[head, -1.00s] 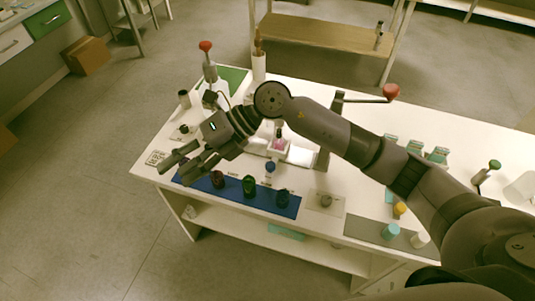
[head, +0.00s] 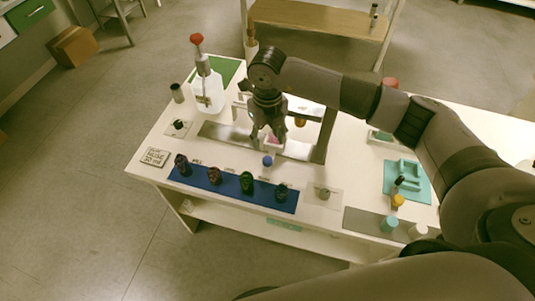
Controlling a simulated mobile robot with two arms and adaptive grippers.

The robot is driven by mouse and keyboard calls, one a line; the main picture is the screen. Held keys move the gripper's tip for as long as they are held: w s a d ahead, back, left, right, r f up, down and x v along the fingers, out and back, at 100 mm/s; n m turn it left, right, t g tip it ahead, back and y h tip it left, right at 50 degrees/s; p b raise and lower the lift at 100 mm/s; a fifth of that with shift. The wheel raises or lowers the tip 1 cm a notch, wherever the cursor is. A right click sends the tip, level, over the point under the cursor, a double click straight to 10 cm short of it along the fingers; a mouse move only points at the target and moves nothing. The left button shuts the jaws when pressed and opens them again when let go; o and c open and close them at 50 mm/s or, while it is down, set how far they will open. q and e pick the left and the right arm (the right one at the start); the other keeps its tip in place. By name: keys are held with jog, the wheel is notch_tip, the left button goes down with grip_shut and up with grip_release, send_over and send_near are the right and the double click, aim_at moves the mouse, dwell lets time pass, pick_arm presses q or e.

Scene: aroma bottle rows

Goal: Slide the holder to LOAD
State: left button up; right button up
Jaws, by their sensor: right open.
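The holder (head: 271,147) looks like a small pale block with a pink part. It sits on the grey track (head: 217,133) in the middle of the table, with a blue knob (head: 267,160) at its front. My right gripper (head: 269,133) points down over the holder, its open fingers close around or just above it. I cannot tell whether they touch it. The fingers hide part of the holder. I cannot read a LOAD mark. My left gripper is out of view.
A blue mat (head: 232,188) with several dark bottles lies along the front edge. A pump bottle with a red top (head: 207,92) stands at the back left. A frame post (head: 325,135) rises right of the holder. A teal tray (head: 407,180) is further right.

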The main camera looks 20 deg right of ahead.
aim_at(267, 159)
notch_tip(267, 159, down, 10)
jog(key=shift+r+p, duration=0.25)
jog(key=shift+p, duration=0.3)
jog(key=shift+c, duration=0.2)
grip_shut()
dwell(0.4)
